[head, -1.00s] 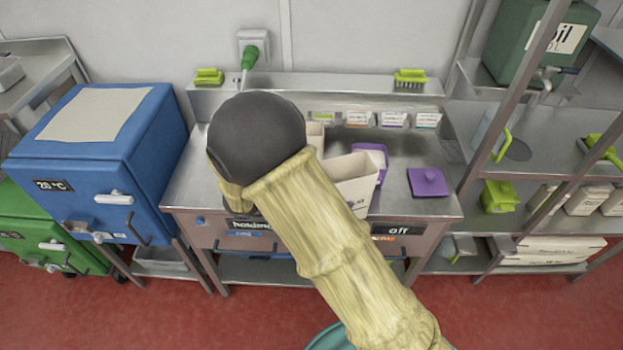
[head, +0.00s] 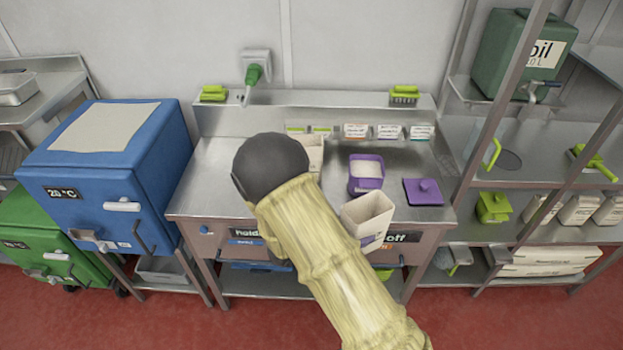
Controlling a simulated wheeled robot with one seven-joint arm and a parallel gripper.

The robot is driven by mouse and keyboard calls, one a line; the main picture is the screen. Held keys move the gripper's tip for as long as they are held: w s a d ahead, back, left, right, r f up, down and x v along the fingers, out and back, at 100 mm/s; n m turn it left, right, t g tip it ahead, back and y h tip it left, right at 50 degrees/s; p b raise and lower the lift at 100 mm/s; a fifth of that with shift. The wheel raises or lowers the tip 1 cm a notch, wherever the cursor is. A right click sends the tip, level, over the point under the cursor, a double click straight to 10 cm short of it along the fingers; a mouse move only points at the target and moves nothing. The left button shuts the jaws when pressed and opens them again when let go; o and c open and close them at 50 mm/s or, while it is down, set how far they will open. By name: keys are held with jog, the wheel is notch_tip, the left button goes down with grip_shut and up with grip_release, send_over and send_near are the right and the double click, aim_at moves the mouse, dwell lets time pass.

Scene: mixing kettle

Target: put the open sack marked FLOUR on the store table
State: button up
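An open cream sack (head: 374,226) shows beside my arm in the head view, in front of the steel table's front edge. Its mouth faces up and its lower part is partly hidden; I cannot read FLOUR on it. Another open cream container (head: 312,150) stands on the table, partly hidden behind my arm. My gripper is hidden behind my own arm, so its fingers and any hold on the sack do not show. No table is readably marked as the store table.
The steel table (head: 222,170) bears a purple tub (head: 365,174) and a purple lid (head: 422,191). A blue cabinet (head: 90,165) stands left. A rack on the right holds a green oil container (head: 520,55) and several pale packs (head: 580,208). The tabletop's left part is clear.

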jog(key=s+d+f+n+t+y, duration=0.1)
jog(key=d+f, duration=0.5)
jog(key=f, duration=0.4)
